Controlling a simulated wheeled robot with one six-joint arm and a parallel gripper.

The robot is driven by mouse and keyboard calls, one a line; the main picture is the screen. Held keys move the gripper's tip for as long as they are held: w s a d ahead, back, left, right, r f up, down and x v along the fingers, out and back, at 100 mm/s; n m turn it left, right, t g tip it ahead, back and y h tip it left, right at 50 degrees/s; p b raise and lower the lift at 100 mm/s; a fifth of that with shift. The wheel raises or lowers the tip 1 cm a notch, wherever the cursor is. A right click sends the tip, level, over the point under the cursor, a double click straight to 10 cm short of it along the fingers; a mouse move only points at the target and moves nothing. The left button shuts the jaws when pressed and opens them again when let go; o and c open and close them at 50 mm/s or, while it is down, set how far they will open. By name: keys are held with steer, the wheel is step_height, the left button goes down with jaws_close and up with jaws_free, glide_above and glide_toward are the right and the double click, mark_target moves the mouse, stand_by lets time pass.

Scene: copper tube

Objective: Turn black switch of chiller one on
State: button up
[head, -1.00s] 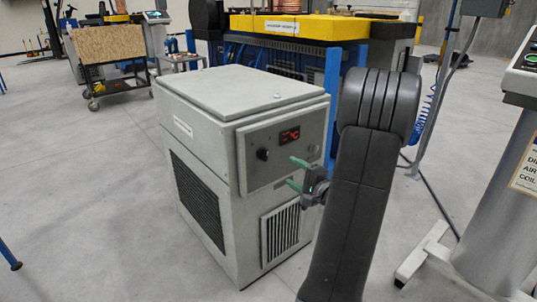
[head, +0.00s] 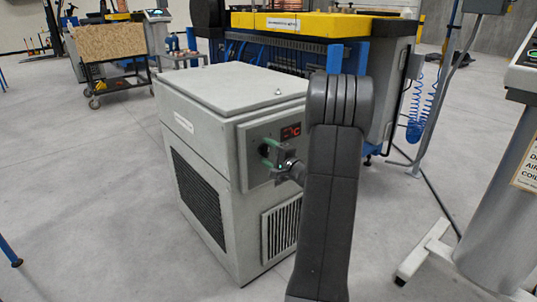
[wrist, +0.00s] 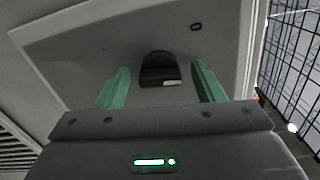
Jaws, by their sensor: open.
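The chiller is a grey box (head: 205,95) with a control panel on its upper front in the head view. The black switch (wrist: 160,68) shows in the wrist view as a dark round knob with a small white mark. In the head view it is mostly hidden behind the fingers. In the wrist view, my gripper (wrist: 160,67) has a finger on each side of the switch, with a visible gap on both sides. I cannot tell how deep the fingertips reach around it.
A red lit display (head: 290,132) sits on the panel beside the switch. A blue and yellow machine (head: 300,25) stands behind the chiller, and a grey pedestal (head: 500,200) stands at the right. The floor left of the chiller is clear.

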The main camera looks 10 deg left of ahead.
steer(key=c, duration=1)
steer(key=m, duration=0.3)
steer(key=shift+m, duration=0.4)
steer(key=shift+m+p, duration=0.35)
steer(key=shift+m, duration=1.45)
steer(key=o, duration=1)
